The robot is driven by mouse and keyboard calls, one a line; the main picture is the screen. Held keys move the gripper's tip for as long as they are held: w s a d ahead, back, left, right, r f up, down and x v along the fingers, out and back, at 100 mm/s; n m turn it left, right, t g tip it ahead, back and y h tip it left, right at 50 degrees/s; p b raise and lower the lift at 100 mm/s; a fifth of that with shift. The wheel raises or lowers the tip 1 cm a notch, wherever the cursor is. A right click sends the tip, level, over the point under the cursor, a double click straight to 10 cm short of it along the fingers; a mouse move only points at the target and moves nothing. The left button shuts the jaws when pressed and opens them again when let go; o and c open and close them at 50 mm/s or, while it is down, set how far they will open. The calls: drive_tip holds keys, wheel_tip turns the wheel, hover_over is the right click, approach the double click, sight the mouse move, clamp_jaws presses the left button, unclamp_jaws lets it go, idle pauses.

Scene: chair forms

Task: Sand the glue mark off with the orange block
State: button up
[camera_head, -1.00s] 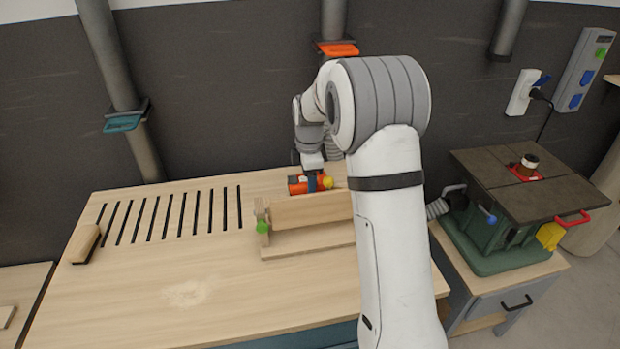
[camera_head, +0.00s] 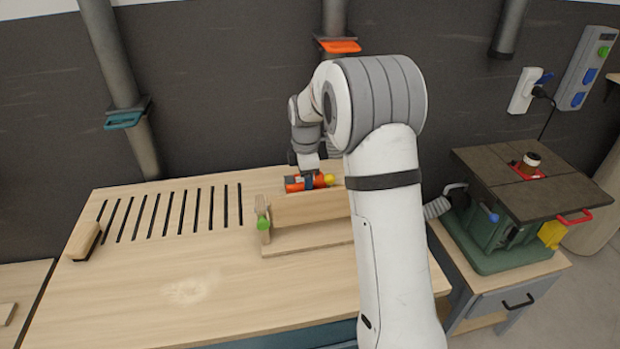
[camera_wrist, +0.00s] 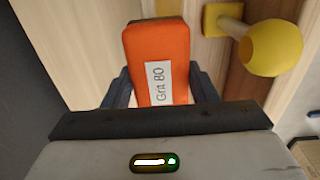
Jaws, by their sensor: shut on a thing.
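The orange block (camera_wrist: 158,48), labelled "Grit 80", is between the jaws of my gripper (camera_wrist: 160,88) in the wrist view. The gripper is shut on it. In the head view the orange block (camera_head: 293,184) shows behind the wooden form (camera_head: 308,208) on the bench, with my gripper (camera_head: 310,178) above it. Whether the block touches wood cannot be told. A yellow knob (camera_wrist: 272,46) stands just right of the block in the wrist view. I cannot make out a glue mark; my arm hides the form's right end.
The bench (camera_head: 130,285) is mostly clear in front, with a pale dusty patch (camera_head: 190,290). A brush (camera_head: 83,241) lies at its left edge, beside dark slots. A green machine (camera_head: 500,240) stands at the right. A green knob (camera_head: 263,223) is on the form's left end.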

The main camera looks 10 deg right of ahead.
drive_tip(key=shift+a, duration=0.8)
drive_tip(key=shift+d+f, duration=0.1)
drive_tip(key=shift+d, duration=1.3)
drive_tip(key=shift+a, duration=1.4)
drive_tip(key=shift+d+r, duration=0.2)
drive_tip(key=shift+d, duration=1.2)
drive_tip(key=shift+a+f, duration=0.15)
drive_tip(key=shift+a, duration=1.25)
drive_tip(key=shift+s+r+p, duration=0.2)
drive_tip(key=shift+r+p, duration=2.55)
drive_tip(key=shift+r, duration=1.75)
